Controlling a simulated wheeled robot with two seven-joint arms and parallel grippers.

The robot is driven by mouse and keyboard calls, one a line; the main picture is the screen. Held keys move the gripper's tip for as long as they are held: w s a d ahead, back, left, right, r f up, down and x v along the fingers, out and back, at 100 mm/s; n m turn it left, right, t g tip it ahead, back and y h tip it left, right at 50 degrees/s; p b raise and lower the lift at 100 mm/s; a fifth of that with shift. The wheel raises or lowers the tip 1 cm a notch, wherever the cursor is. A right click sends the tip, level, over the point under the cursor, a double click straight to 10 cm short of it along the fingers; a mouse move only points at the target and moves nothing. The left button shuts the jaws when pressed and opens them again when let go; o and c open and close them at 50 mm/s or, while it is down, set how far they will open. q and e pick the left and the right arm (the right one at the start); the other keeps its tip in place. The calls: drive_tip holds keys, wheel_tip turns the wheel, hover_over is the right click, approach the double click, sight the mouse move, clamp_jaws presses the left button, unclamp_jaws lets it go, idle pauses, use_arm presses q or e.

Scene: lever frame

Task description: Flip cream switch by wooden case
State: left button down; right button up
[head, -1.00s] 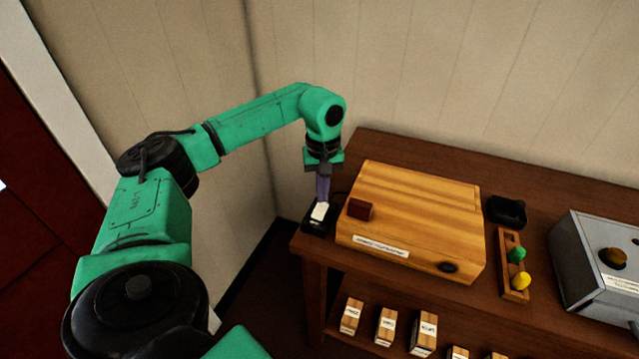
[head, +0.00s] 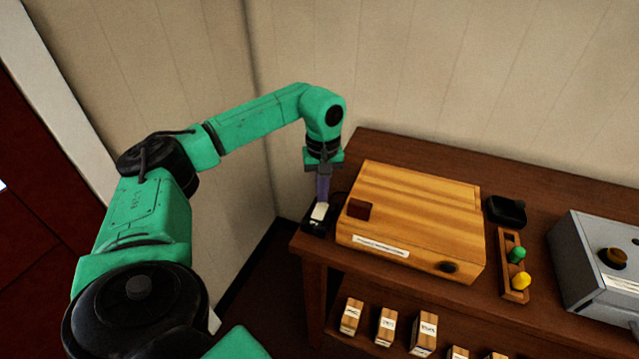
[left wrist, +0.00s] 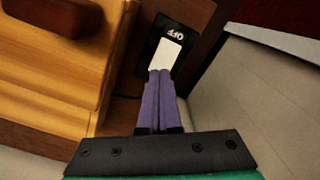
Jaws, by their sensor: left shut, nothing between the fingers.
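The cream switch (head: 319,211) sits on a black base at the left end of the table, beside the wooden case. In the left wrist view the cream switch (left wrist: 164,55) shows on its black plate, with the word "OFF" at its far end. The wooden case (head: 415,210) lies just right of it, with a dark red block (head: 359,208) at its left edge. My left gripper (head: 322,198) points down, its purple fingers shut and empty. In the left wrist view its fingertips (left wrist: 160,72) are at the near end of the switch; I cannot tell whether they touch. My right gripper is not in view.
Right of the case are a small black tray (head: 506,209), a wooden rack with a green knob (head: 517,254) and a yellow knob (head: 521,281), and a grey box (head: 600,265). Several labelled wooden blocks stand on the lower shelf. A wall stands behind.

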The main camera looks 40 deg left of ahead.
sight(322, 206)
use_arm(q)
drive_tip(key=shift+f+b, duration=0.55)
drive_tip(key=shift+f, duration=0.45)
drive_tip(key=shift+r, duration=0.1)
wheel_tip(322, 206, up, 7)
drive_tip(key=p, duration=0.6)
idle(0.5)
